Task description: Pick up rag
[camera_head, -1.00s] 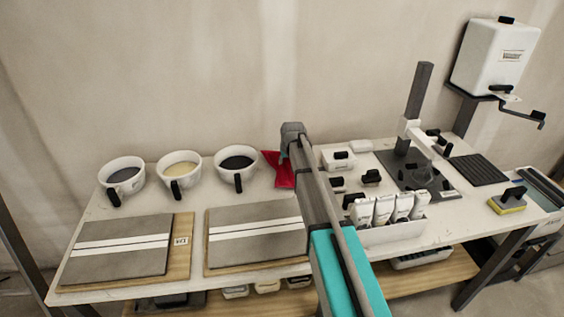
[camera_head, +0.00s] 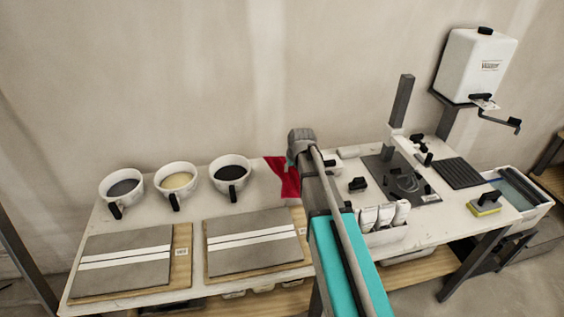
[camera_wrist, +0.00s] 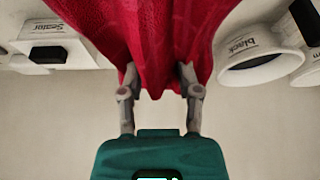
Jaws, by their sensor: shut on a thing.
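The red rag (camera_head: 284,178) is beside the right-hand bowl on the workbench in the head view, partly hidden by my arm. In the wrist view the rag (camera_wrist: 150,35) hangs in folds and is bunched between my fingertips. My gripper (camera_wrist: 160,80) is shut on the rag. In the head view my fingers are mostly hidden behind my wrist.
Bowls of grey, cream and black material (camera_head: 231,172) stand left of the rag. Tiled boards (camera_head: 255,240) lie in front. A white box (camera_wrist: 50,45) and a bowl marked black (camera_wrist: 255,55) flank the rag in the wrist view.

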